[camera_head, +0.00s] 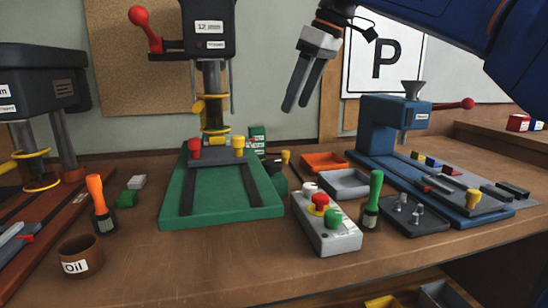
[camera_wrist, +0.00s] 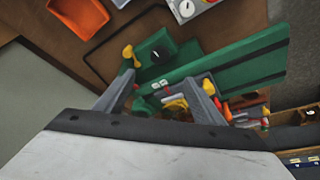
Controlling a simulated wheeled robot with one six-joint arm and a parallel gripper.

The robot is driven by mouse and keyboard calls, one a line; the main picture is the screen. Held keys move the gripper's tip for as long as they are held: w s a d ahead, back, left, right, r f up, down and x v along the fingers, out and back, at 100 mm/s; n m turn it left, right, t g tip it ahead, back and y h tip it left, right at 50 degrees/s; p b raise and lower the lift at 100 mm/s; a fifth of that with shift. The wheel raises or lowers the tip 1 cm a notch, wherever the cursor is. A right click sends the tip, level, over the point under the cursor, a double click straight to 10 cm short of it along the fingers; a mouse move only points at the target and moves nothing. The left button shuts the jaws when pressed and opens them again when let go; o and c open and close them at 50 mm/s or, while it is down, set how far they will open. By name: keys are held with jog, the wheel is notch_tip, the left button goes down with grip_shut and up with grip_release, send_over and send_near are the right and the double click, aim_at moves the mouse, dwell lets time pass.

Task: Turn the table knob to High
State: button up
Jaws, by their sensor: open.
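My gripper (camera_head: 296,106) is open and empty, high above the bench, between the green machine and the blue press. The green box (camera_head: 276,178) is partly hidden in the head view, beside the green machine table (camera_head: 232,195). A grey control box (camera_head: 327,225) carries a pale knob (camera_head: 310,188), a red button and a green button. A white dial (camera_wrist: 186,9) shows at the wrist view's top edge. No "High" mark is readable.
The blue press (camera_head: 385,135) stands right, a green-handled tool (camera_head: 372,200) beside the control box. Orange and grey trays (camera_head: 345,183) lie behind it. An orange-handled tool (camera_head: 100,205) and oil pot (camera_head: 80,256) stand left.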

aim_at(272, 162)
jog(key=x, duration=1.7)
jog(key=shift+c, duration=0.4)
jog(key=c, duration=1)
